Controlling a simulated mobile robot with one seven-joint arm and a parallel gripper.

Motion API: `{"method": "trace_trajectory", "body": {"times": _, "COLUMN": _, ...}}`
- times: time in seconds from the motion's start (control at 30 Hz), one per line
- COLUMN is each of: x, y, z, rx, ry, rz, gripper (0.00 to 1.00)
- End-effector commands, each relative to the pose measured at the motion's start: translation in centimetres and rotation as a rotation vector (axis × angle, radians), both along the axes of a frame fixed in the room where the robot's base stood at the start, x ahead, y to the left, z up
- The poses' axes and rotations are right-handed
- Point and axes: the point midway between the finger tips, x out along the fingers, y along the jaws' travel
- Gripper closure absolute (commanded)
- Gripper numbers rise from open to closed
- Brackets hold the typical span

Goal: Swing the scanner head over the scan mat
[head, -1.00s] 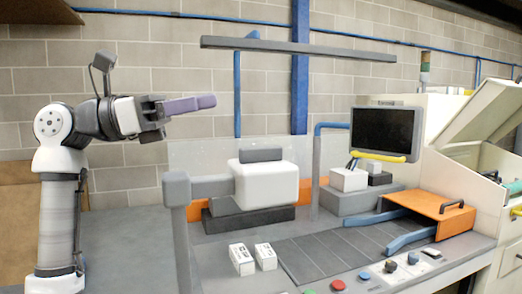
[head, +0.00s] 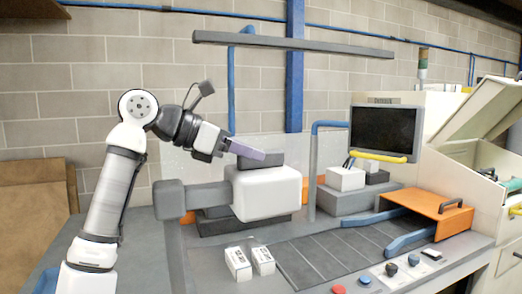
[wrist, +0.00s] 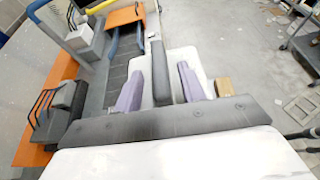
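The scanner head (head: 267,192) is a white rounded box with a dark grey handle (head: 262,160) on top. It hangs on a grey swing arm (head: 205,195) from a post at the left, above the left part of the bench. The ribbed dark grey scan mat (head: 330,256) lies on the bench to its right. My gripper (head: 260,154) has purple fingers and is at the handle. In the wrist view my gripper (wrist: 160,70) is open, one finger on each side of the handle (wrist: 168,75), with visible gaps. The white head shows beneath the fingers.
Two small white cartons (head: 250,262) stand left of the mat. A monitor (head: 384,132), an orange guard (head: 440,212) and blue rails (head: 405,243) are to the right. A long grey bar (head: 290,44) spans above the bench. Buttons line the front edge.

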Motion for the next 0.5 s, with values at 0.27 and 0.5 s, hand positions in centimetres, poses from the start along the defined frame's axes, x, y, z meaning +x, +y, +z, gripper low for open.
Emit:
{"method": "trace_trajectory", "body": {"times": 0.27, "x": 1.1, "y": -2.8, "z": -1.2, "rx": -0.001, "ry": 0.002, "rz": -0.001, "gripper": 0.6}}
{"method": "trace_trajectory", "body": {"times": 0.5, "x": 1.3, "y": -3.0, "z": -1.4, "rx": -0.001, "ry": 0.0, "rz": 0.0, "gripper": 0.6}}
